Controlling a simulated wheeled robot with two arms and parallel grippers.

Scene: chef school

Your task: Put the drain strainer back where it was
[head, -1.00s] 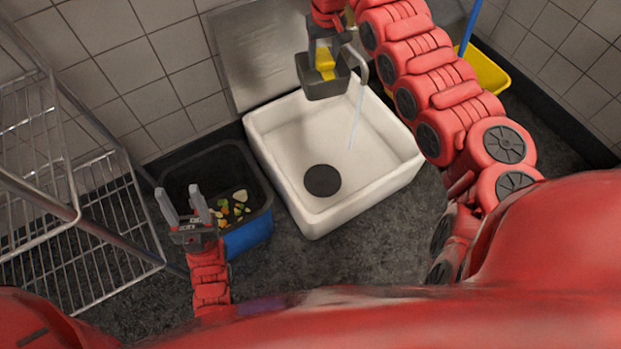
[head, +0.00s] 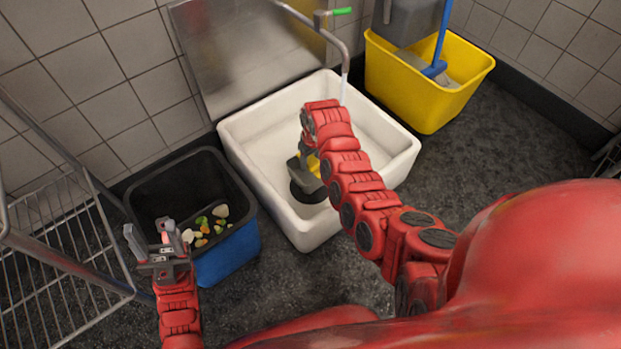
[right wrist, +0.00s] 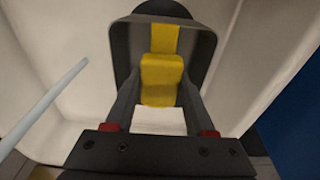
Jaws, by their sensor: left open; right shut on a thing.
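The drain strainer (head: 297,170) is a dark grey square basket with a yellow handle. My right gripper (head: 310,158) is shut on that handle and holds the strainer inside the white sink (head: 258,128). In the right wrist view the gripper fingers (right wrist: 160,88) flank the yellow handle, with the strainer's grey wall (right wrist: 204,48) around it. The round black drain (head: 308,194) shows partly beyond the strainer; it also shows at the top of the right wrist view (right wrist: 163,8). I cannot tell whether the strainer touches the sink floor. My left gripper (head: 148,236) is open and empty near the black bin.
A tap (head: 345,62) runs a thin water stream (right wrist: 45,105) into the sink. A black and blue bin (head: 232,252) with food scraps stands left of the sink. A yellow mop bucket (head: 412,92) stands right. A wire rack (head: 60,250) is far left.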

